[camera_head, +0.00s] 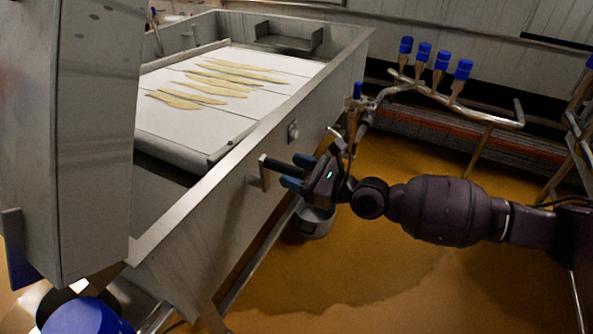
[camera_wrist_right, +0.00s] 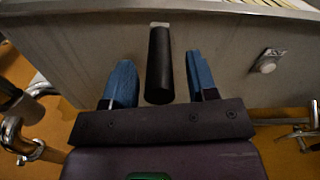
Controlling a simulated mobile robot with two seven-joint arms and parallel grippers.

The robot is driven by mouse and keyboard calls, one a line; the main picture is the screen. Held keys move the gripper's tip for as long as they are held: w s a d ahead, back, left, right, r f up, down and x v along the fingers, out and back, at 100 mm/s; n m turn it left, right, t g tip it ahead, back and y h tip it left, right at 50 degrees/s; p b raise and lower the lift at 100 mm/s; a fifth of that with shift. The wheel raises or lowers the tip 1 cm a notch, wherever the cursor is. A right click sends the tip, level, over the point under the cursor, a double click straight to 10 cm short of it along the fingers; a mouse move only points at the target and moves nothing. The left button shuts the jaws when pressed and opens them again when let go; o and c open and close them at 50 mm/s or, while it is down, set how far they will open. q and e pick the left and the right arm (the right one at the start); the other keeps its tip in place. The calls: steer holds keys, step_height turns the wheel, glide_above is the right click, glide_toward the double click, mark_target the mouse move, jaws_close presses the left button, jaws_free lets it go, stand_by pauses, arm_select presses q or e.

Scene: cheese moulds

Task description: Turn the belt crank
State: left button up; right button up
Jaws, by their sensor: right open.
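The belt crank has a black cylindrical handle (camera_head: 277,164) on a short metal arm (camera_head: 264,179), at the outer side wall of the steel vat. My right gripper (camera_head: 295,172) is open in front of it, its blue fingers pointing at the wall. In the right wrist view the handle (camera_wrist_right: 160,62) lies between the two fingers of the gripper (camera_wrist_right: 160,80), with a gap on each side. The belt (camera_head: 215,120) is pale and carries several flat yellowish strips. My left gripper is not in view.
A round knob (camera_head: 293,131) sits on the vat wall right of the crank. A metal pail (camera_head: 316,222) stands below my right gripper. A pipe rack with blue-capped tools (camera_head: 441,61) is behind. The orange floor (camera_head: 340,280) at the front is open.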

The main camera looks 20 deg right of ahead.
steer(key=shift+s+d+f, duration=0.1)
steer(key=shift+s+d, duration=0.25)
steer(key=shift+s, duration=0.05)
steer(key=v, duration=0.9)
steer(key=shift+s+d, duration=0.25)
steer(key=shift+s, duration=0.1)
